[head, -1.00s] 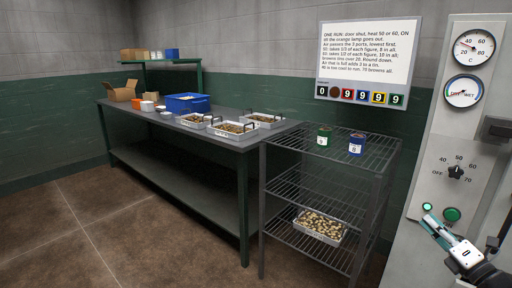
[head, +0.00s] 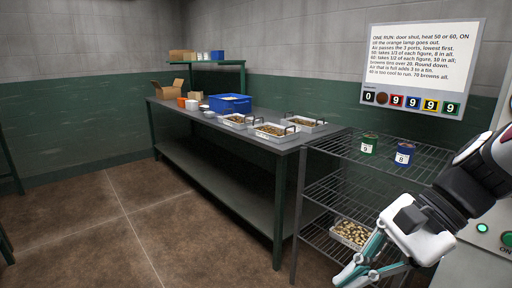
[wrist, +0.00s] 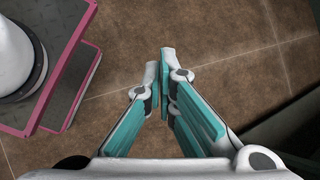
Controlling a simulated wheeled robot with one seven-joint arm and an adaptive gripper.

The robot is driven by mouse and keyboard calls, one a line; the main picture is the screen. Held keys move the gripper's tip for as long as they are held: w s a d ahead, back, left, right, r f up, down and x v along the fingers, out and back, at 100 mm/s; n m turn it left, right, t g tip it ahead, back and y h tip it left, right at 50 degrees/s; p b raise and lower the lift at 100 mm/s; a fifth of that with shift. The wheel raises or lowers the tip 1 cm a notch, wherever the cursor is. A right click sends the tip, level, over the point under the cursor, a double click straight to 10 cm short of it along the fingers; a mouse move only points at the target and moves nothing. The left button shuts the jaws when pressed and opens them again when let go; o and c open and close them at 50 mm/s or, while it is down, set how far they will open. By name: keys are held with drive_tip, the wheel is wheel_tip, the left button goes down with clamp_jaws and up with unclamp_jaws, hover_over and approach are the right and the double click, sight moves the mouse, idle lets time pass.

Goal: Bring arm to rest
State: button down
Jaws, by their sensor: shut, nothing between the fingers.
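My gripper (head: 366,270) is at the lower right of the head view, in front of the wire rack, pointing down and to the left. In the wrist view my gripper (wrist: 161,65) has its fingertips together over the bare brown floor, with nothing between them. The arm comes in from the right edge of the head view and hides part of the rack and of the grey control panel (head: 480,262). A green lamp (head: 482,228) on that panel is lit.
A long table (head: 240,142) carries metal trays and a blue bin (head: 229,104). A whiteboard (head: 425,60) hangs behind. The floor (head: 130,220) at left is clear.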

drive_tip(key=s+d+n+t+h, duration=0.1)
drive_tip(key=s+d+n+h, duration=0.1)
drive_tip(key=s+n+h, duration=0.35)
drive_tip(key=s+d+n+t+h, duration=0.1)
drive_tip(key=s+d+n+h, duration=0.2)
drive_tip(key=s+n, duration=0.45)
wheel_tip(320, 180, up, 16)
drive_tip(key=t+p, duration=0.2)
drive_tip(key=p, duration=1.2)
drive_tip(key=shift+s+a+m, duration=0.15)
drive_tip(key=shift+m, duration=0.15)
